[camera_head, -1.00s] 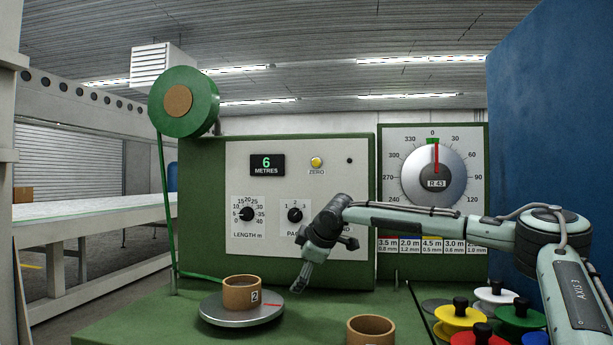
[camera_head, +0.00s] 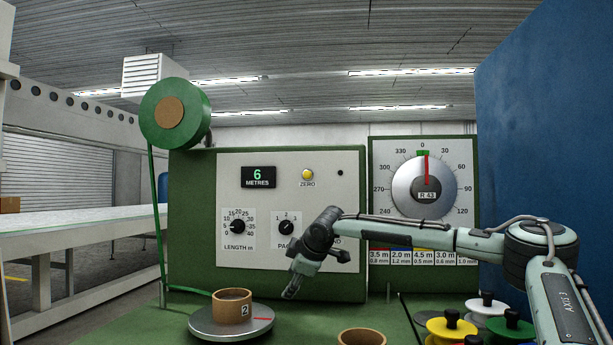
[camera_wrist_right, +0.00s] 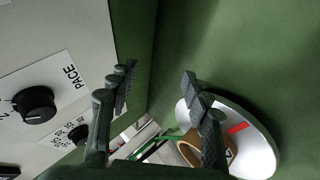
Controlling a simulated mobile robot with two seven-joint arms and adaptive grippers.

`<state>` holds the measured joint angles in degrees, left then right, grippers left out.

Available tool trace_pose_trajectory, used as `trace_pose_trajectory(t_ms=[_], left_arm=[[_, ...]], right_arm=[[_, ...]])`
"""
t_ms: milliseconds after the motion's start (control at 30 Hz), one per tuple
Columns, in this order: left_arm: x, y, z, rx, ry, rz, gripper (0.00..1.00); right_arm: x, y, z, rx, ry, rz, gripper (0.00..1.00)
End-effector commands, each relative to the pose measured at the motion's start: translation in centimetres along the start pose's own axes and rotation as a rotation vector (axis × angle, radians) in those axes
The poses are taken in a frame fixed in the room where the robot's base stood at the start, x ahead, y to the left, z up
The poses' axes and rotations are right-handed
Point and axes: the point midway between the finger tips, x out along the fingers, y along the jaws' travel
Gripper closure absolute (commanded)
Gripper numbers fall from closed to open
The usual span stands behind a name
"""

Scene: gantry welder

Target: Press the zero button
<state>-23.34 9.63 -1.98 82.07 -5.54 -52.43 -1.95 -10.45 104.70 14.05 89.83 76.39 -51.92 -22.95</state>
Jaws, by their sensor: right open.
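The yellow zero button (camera_head: 307,174) sits on the white control panel, right of the display (camera_head: 258,177) reading 6 METRES, with ZERO printed below it. My right gripper (camera_head: 290,293) is in front of the panel's lower part, below the button and apart from it, pointing down. In the right wrist view its two fingers (camera_wrist_right: 158,85) are spread with nothing between them. The button is not in the wrist view. My left gripper does not show.
The length knob (camera_head: 238,227) and pace knob (camera_head: 287,227) are below the button. A turntable (camera_head: 205,325) holds a brown spool (camera_head: 232,303) marked 2. A round dial (camera_head: 423,185) stands right. Colored spools (camera_head: 452,328) sit at lower right. A blue wall (camera_head: 545,120) bounds the right.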

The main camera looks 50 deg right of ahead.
Motion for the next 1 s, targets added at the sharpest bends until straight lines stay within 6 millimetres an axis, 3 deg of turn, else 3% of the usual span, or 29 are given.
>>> trace_pose_trajectory(t_ms=[33,367,1000], left_arm=[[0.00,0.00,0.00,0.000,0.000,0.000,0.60],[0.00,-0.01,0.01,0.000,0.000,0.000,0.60],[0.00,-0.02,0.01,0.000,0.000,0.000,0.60]], right_arm=[[0.00,0.00,0.00,0.000,0.000,0.000,0.61],[0.00,0.00,0.00,0.000,0.000,0.000,1.00],[0.00,0.00,0.00,0.000,0.000,0.000,1.00]])
